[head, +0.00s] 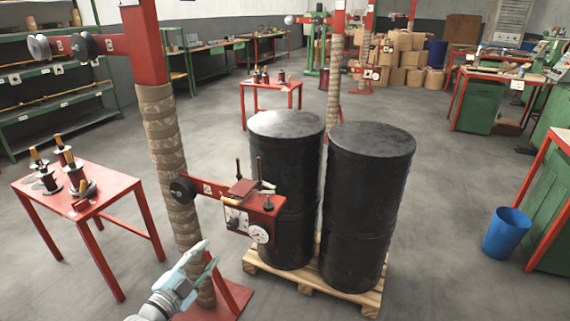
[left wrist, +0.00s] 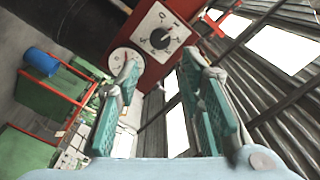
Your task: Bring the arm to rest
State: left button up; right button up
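My left gripper (head: 196,270) comes in from the bottom left in the head view, low in front of the wrapped column and below the red control box (head: 250,214). In the left wrist view its two teal fingers (left wrist: 160,95) stand apart with nothing between them. The red box, with a round dial and a black knob (left wrist: 161,38), shows beyond the fingertips there. A gap between fingers and box seems to show, but its size is hard to tell. My right gripper is in neither view.
Two black drums (head: 368,200) stand on a wooden pallet (head: 298,283) right of the box. A red table (head: 112,185) with coil spools is at the left. A blue bin (head: 506,234) stands at the right. Grey floor is clear between the drums and the bin.

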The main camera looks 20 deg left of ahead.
pick_arm(q)
jog(key=s+a+f+n+g+y+p, duration=0.1)
jog(key=s+a+f+n+g, duration=0.15)
jog(key=s+f, duration=0.4)
jog(key=s+a+f+n+g+p, duration=0.1)
jog(key=s+f+n+g, duration=0.2)
jog(key=f, duration=0.7)
jog(key=s+a+f+n+g+y, duration=0.15)
jog(key=s+f+g, duration=0.25)
jog(key=f, duration=0.4)
jog(key=s+d+f+n+g+p, duration=0.1)
jog(key=s+d+f+g, duration=0.15)
jog(key=s+f, duration=0.35)
jog(key=s+d+f+n+g+p, duration=0.1)
jog(key=s+d+f+g+p, duration=0.15)
jog(key=s, duration=0.65)
jog(key=s+d+f+g+h+p, duration=0.2)
jog(key=s+d, duration=0.8)
jog(key=d, duration=0.5)
jog(key=shift+f, duration=0.5)
jog(key=shift+s+d, duration=0.1)
